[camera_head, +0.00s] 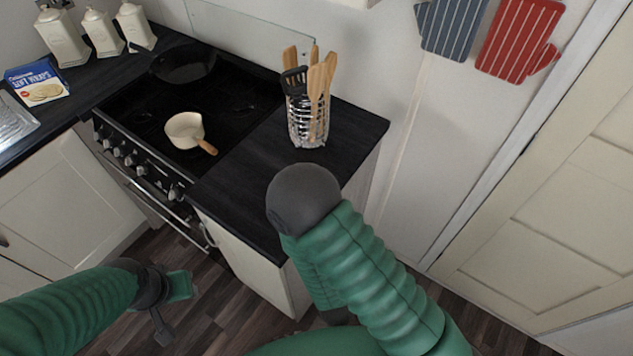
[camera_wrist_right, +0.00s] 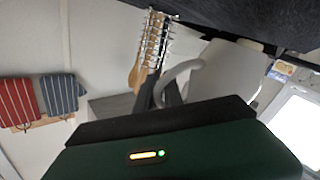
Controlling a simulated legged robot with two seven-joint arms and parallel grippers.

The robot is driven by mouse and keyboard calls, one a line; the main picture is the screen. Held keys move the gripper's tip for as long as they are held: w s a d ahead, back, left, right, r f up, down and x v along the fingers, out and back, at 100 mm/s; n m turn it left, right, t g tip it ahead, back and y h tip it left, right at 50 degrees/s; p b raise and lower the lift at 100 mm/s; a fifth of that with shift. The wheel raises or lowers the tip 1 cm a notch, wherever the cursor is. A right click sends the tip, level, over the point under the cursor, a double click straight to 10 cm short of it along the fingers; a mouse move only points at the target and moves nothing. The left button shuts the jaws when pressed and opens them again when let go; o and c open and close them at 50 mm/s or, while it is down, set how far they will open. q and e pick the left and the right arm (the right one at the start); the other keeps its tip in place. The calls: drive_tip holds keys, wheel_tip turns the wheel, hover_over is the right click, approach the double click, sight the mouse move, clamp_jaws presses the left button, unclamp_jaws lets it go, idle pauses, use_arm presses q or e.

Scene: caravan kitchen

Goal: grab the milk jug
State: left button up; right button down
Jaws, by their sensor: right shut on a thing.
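The milk jug (camera_wrist_right: 222,70) is pale, with a curved loop handle. It shows in the right wrist view, upside down and right against my right gripper (camera_wrist_right: 165,122). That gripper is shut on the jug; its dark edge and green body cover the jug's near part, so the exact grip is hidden. In the head view the jug and the right gripper are hidden behind my right arm, which reaches over the counter's front corner. My left gripper (camera_head: 172,305) is open and empty, low over the floor at the left.
A wire utensil holder (camera_head: 308,118) with wooden tools stands on the dark counter (camera_head: 240,170). A cream saucepan (camera_head: 185,130) is on the hob, with a dark pan (camera_head: 183,65) behind. Canisters (camera_head: 62,38) and a blue box (camera_head: 37,82) stand left. Oven mitts (camera_head: 518,38) hang right.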

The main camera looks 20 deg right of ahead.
drive_tip(key=shift+s+a+r+p, duration=0.1)
drive_tip(key=shift+s+a+p, duration=0.05)
drive_tip(key=shift+s+p, duration=0.4)
drive_tip(key=shift+s+a+p, duration=0.15)
drive_tip(key=shift+s+p, duration=0.15)
drive_tip(key=shift+s, duration=0.4)
drive_tip(key=shift+w, duration=0.1)
idle(1.9)
